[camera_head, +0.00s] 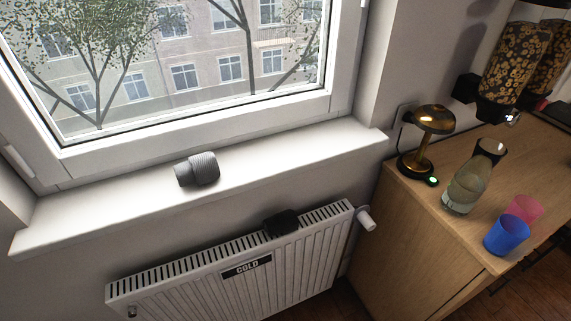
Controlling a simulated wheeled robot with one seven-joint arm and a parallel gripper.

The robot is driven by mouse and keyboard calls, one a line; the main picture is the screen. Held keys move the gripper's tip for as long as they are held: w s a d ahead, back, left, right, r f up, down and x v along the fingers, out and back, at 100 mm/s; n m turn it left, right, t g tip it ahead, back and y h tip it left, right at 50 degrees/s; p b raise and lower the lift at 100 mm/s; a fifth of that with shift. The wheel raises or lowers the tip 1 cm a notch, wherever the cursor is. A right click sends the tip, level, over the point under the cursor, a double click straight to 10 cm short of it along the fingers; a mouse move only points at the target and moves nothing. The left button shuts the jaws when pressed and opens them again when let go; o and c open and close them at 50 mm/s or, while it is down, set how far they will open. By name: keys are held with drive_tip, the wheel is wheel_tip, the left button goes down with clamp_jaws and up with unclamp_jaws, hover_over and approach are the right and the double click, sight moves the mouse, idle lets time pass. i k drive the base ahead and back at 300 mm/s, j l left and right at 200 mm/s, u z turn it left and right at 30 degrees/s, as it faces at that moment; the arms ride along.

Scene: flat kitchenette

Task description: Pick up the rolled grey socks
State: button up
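My gripper is not in view.
A white radiator (215,280) with a dark object (281,223) on top stands below the sill. On the wooden cabinet (430,235) at right are a brass lamp (434,121), a glass carafe (464,187), a blue cup (506,236) and a pink cup (526,208). The sill is otherwise clear.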

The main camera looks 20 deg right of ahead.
sight(202, 169)
drive_tip(key=i+l+u, duration=0.5)
drive_tip(key=i+u, duration=0.1)
drive_tip(key=u, duration=1.05)
